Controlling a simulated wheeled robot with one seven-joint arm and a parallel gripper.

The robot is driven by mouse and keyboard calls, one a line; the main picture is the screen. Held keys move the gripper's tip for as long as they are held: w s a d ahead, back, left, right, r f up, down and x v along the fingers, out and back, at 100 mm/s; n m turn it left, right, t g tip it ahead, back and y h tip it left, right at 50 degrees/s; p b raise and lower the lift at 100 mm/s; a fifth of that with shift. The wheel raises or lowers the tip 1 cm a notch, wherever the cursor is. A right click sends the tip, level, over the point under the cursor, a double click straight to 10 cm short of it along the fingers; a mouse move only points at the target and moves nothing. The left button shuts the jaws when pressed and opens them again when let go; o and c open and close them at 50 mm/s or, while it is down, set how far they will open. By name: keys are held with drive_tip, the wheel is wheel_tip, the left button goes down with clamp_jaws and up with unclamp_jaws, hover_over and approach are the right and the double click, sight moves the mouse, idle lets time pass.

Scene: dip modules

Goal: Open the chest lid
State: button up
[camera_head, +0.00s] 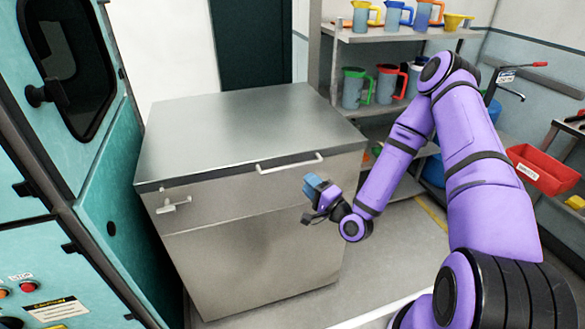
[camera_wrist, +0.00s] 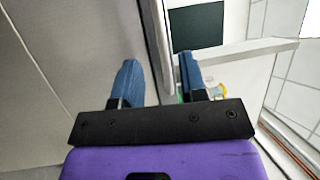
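The chest (camera_head: 260,250) is a grey metal box with a flat lid (camera_head: 240,125). The lid lies shut on it in the head view. A pale bar handle (camera_head: 290,164) sits on the lid's front edge, and a small latch (camera_head: 174,204) is at the front left. My gripper (camera_head: 316,188) is just below and in front of the handle's right end. In the wrist view my gripper (camera_wrist: 158,75) has its blue fingers apart. A pale upright strip (camera_wrist: 158,40) shows in line with the gap; I cannot tell whether it is the handle. Nothing is visibly gripped.
A teal machine (camera_head: 110,200) stands close along the chest's left side. Shelves (camera_head: 400,35) with coloured jugs stand behind at the right. A red bin (camera_head: 542,170) is at the far right. The floor (camera_head: 390,250) right of the chest is clear.

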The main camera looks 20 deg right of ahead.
sight(291, 166)
drive_tip(key=x, duration=0.9)
drive_tip(key=shift+s, duration=0.1)
clamp_jaws()
